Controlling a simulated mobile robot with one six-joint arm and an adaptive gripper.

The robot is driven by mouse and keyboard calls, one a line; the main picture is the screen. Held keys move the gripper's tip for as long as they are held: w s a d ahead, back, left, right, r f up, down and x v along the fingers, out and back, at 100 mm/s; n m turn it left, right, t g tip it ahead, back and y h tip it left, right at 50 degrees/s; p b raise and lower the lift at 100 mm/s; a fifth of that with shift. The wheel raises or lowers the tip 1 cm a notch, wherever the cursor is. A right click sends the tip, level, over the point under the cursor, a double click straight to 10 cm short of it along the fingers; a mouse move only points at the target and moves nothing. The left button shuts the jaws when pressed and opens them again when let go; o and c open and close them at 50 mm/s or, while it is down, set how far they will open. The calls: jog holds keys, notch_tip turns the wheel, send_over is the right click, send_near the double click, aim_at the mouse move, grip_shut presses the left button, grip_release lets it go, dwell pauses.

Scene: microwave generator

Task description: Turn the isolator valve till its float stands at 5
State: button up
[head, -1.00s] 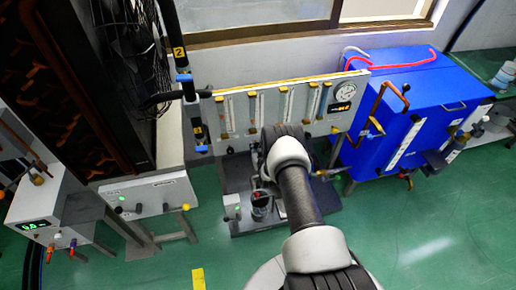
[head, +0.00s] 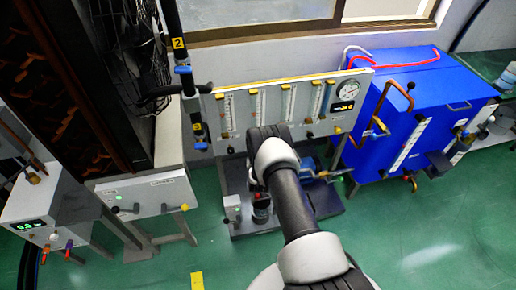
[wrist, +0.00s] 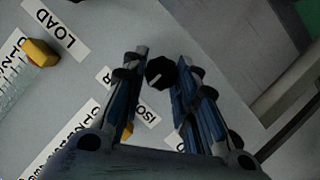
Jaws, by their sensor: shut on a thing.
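The isolator valve is a small dark knob (wrist: 160,72) with a pale pointer line, on the grey panel in the wrist view. The label beside it, partly hidden, shows "ISO". My gripper (wrist: 163,62) has its two blue-black fingers on either side of the knob, shut on it. In the head view my arm hides much of the panel's lower middle, and I cannot make out the grip there. The flow panel (head: 272,92) carries several upright scale tubes, including the rightmost one (head: 317,100). The float heights are too small to read.
A round gauge (head: 348,89) and a small display are at the panel's right end. A blue cabinet (head: 440,85) with copper pipes stands close on the right. A yellow knob (wrist: 41,52) sits by the "LOAD" label. Green floor lies open in front.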

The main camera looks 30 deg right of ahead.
jog(key=o, duration=1.1)
jog(key=v, duration=1.2)
jog(key=shift+f, duration=0.1)
